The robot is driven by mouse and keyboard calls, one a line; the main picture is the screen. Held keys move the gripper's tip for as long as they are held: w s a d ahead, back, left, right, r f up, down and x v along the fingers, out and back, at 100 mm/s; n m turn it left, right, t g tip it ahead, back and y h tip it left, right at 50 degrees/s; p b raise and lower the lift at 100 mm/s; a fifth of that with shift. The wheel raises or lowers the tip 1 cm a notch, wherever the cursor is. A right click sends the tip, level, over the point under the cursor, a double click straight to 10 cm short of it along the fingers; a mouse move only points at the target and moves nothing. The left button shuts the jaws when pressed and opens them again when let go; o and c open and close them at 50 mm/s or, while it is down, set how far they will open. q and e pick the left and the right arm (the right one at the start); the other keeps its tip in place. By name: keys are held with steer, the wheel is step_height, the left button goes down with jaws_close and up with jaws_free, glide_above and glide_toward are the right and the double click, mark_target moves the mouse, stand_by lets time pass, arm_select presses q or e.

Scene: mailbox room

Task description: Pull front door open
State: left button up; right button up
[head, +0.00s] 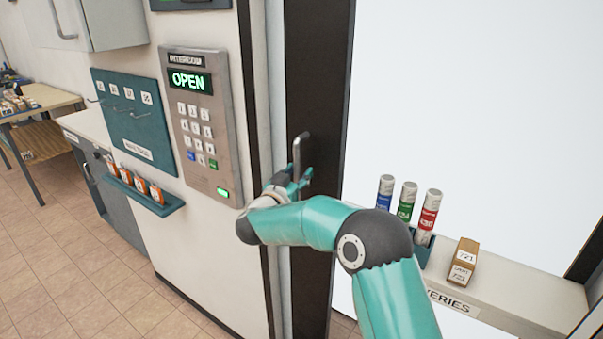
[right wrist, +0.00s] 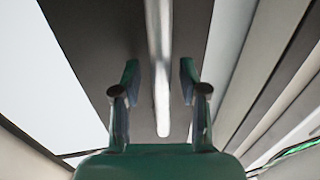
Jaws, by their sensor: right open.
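The front door (head: 317,75) is a dark-framed door beside the keypad wall. Its grey metal handle (head: 303,147) is a vertical bar on the dark frame. My right gripper (head: 298,175) is at the lower part of the handle. In the right wrist view the handle (right wrist: 161,70) comes down between the two fingers of the open right gripper (right wrist: 161,80), with a gap on each side. The door looks shut, though its edge is partly behind my arm. My left gripper is not in view.
A keypad (head: 196,120) reading OPEN is on the wall left of the door. A teal key board (head: 135,115) and a small shelf with orange-labelled bottles are further left. A ledge (head: 520,295) with three cans and a small box stands at the right.

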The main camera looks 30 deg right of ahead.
steer(key=shift+s+a+f, duration=0.1)
steer(key=shift+a+f, duration=0.05)
steer(key=shift+a, duration=0.05)
steer(key=v, duration=1.1)
steer(key=shift+a, duration=0.25)
steer(key=shift+s, duration=0.15)
